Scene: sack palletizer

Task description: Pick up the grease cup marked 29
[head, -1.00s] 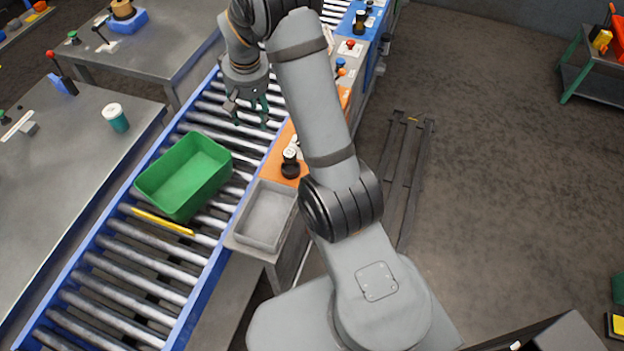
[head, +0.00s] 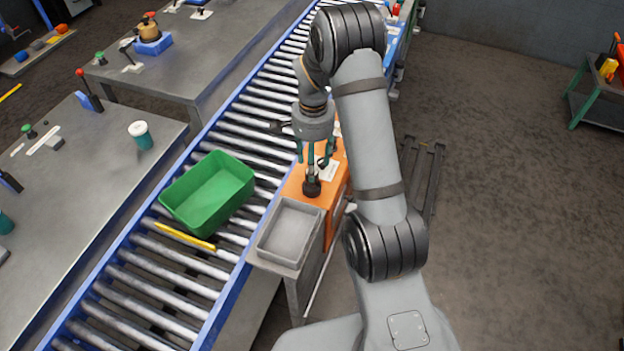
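A small dark cup-like object (head: 312,188) stands upright on the orange station top beside the conveyor. Its upper part is hidden by my fingers. I cannot read any number, so I cannot confirm that it is the grease cup marked 29. My gripper (head: 313,163) points down directly over it, with its teal-tipped fingers spread apart. The fingers overlap the object's top in this view. I cannot tell whether they touch it.
An empty grey tray (head: 289,232) sits just in front of the orange top (head: 338,192). A green bin (head: 207,193) and a yellow bar (head: 185,236) lie on the roller conveyor to the left. A white-lidded teal cup (head: 141,136) stands on the left metal table.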

